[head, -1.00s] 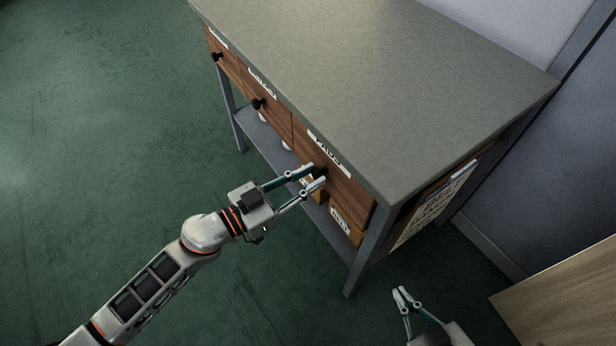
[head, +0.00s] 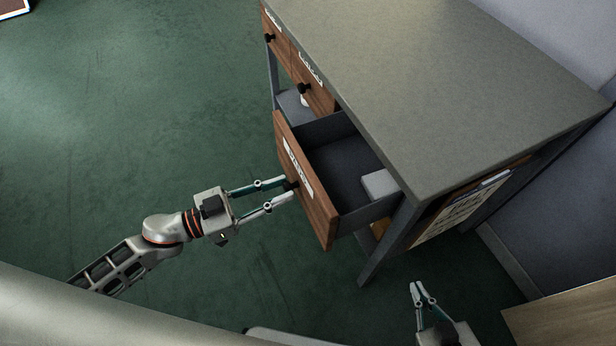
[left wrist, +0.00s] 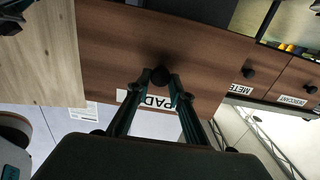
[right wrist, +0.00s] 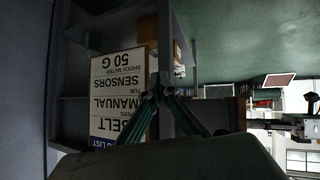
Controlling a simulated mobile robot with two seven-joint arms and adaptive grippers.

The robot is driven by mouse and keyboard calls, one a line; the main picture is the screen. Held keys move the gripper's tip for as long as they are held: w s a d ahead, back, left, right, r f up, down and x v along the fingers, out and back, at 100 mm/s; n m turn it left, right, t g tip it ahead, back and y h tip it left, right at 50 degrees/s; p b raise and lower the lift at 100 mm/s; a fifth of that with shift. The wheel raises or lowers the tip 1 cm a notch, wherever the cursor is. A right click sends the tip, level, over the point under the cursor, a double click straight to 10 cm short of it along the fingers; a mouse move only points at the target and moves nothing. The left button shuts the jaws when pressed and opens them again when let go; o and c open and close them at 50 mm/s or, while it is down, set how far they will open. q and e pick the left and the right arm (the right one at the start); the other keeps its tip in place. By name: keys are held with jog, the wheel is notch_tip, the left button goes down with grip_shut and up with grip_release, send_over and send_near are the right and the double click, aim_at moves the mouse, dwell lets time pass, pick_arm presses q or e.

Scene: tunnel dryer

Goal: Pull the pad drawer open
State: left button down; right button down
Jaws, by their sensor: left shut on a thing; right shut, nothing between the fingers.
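The pad drawer (head: 318,205) has a brown wooden front and stands well out from the bench, showing a dark interior with a pale block (head: 378,184) inside. Its label shows in the left wrist view (left wrist: 150,101). My left gripper (head: 290,190) is shut on the drawer's round black knob (left wrist: 160,77). My right gripper (head: 417,287) is shut and empty, low beside the near corner of the bench. It also shows in the right wrist view (right wrist: 160,86), in front of a printed sign (right wrist: 118,95).
The grey bench top (head: 430,90) lies above the drawers. Two other drawers (head: 318,98) (head: 276,42) farther along are closed. A bench leg (head: 388,243) stands right of the open drawer. A wooden surface (head: 565,320) is at lower right.

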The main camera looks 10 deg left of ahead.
pick_arm(q)
jog(key=p+v, duration=0.2)
jog(key=v, duration=1.6)
jog(key=shift+s+a, duration=0.2)
jog(key=shift+a, duration=0.05)
pick_arm(e)
jog(key=shift+s+d+f, duration=0.1)
jog(key=shift+s+d, duration=0.2)
jog(key=shift+d, duration=0.1)
pick_arm(q)
jog(key=c, duration=1.8)
grip_release()
pick_arm(e)
jog(key=shift+r, duration=0.2)
pick_arm(q)
jog(key=shift+a, duration=0.1)
pick_arm(e)
jog(key=shift+a, duration=0.1)
pick_arm(q)
jog(key=v, duration=1.2)
